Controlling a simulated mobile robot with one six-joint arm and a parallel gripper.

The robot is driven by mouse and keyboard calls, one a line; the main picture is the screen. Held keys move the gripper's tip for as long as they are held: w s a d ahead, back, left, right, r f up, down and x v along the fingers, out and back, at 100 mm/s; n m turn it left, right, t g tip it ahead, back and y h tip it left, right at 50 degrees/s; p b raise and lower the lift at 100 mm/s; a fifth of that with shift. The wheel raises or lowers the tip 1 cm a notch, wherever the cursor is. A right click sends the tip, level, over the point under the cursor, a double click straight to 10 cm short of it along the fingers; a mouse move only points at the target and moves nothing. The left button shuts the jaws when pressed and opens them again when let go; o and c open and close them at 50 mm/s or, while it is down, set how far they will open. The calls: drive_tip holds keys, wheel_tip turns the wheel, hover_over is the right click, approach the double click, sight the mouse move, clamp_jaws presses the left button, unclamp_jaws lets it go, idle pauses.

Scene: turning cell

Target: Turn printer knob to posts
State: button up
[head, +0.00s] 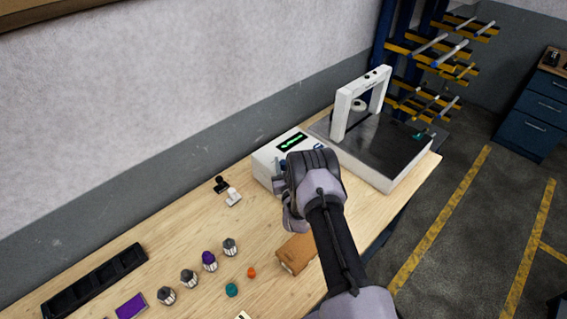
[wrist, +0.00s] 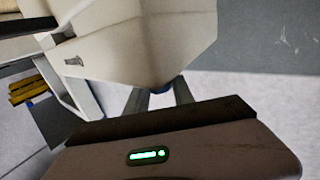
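The printer (head: 398,172) stands at the far right end of the wooden bench, with a white upright frame and a dark bed. A white control box (head: 268,165) with a green-lit display sits beside it. My gripper (head: 280,178) is at the front face of this box, and my wrist covers much of that face. In the wrist view the two fingers (wrist: 161,96) point at the pale box (wrist: 135,45) and stand apart. A small blue part (wrist: 177,86) shows between their tips, probably the knob. Its setting and any markings are hidden, and I cannot tell whether the fingers touch it.
A brown block (head: 296,253) lies under my arm. Black and white small pieces (head: 227,191) lie left of the box. Several grey and purple-topped pieces (head: 209,261), a teal piece (head: 232,290) and a black tray (head: 95,285) are at the front left. Bare bench lies between.

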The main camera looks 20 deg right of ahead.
clamp_jaws()
drive_tip(key=shift+f+m+h+b, duration=0.15)
drive_tip(key=shift+m+h+b, duration=0.15)
drive_tip(key=shift+h+b, duration=0.25)
drive_tip(key=m+h+b, duration=0.1)
drive_tip(key=m+g+h+b, duration=0.1)
drive_tip(key=h+b, duration=0.1)
drive_tip(key=m+h+b, duration=0.1)
drive_tip(key=b, duration=0.1)
drive_tip(key=shift+w+a+f+g, duration=0.15)
drive_tip(key=shift+f+g, duration=0.1)
drive_tip(key=shift+g, duration=0.15)
drive_tip(key=m+g+h+b, duration=0.2)
drive_tip(key=h+b, duration=0.1)
drive_tip(key=b, duration=0.2)
drive_tip(key=shift+f+m+h, duration=0.1)
drive_tip(key=shift+m+h, duration=0.15)
drive_tip(key=shift+m, duration=0.05)
drive_tip(key=m+g+h+b, duration=0.3)
drive_tip(key=g+b, duration=0.2)
drive_tip(key=b, duration=0.3)
drive_tip(key=shift+m+h, duration=0.4)
drive_tip(key=g+b, duration=0.1)
drive_tip(key=m+g+h+b, duration=0.1)
drive_tip(key=shift+r+m+g+b, duration=0.3)
drive_tip(key=shift+r, duration=0.05)
drive_tip(key=shift+r+g, duration=0.15)
drive_tip(key=shift+g, duration=0.15)
